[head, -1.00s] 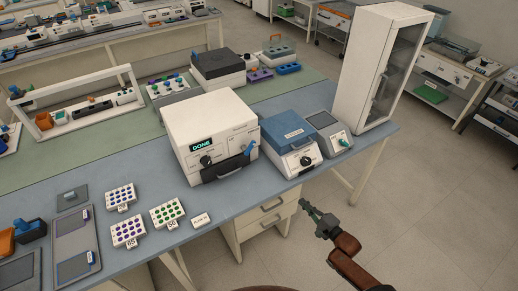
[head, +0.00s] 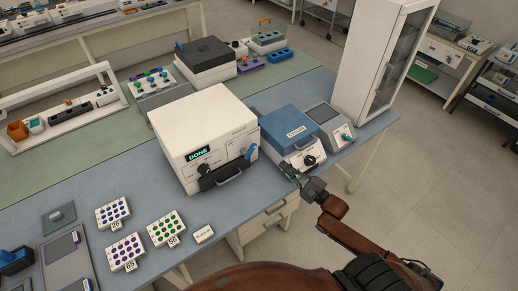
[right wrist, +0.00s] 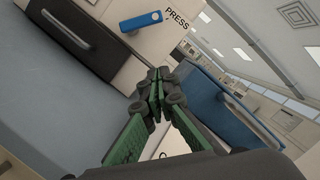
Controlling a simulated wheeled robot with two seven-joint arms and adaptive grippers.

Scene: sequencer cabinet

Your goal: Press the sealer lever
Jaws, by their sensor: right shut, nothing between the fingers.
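The sealer (head: 200,125) is a white box on the bench with a lit screen reading DONE and a dark drawer front with a handle. Its blue lever (head: 251,152) is on the right of the front face. In the right wrist view the lever (right wrist: 142,20) lies at the top beside the word PRESS. My right gripper (head: 290,174) is shut and empty, in front of the blue-lidded machine and right of the lever, apart from the lever. Its closed fingertips (right wrist: 155,78) show mid-frame in the right wrist view. My left gripper is out of view.
The blue-lidded machine (head: 288,127) stands right of the sealer, then a grey device with a screen (head: 324,114) and a tall white cabinet (head: 362,60). Several well plates (head: 125,250) and a white block (head: 204,233) lie at the front left. Bare bench lies before the sealer.

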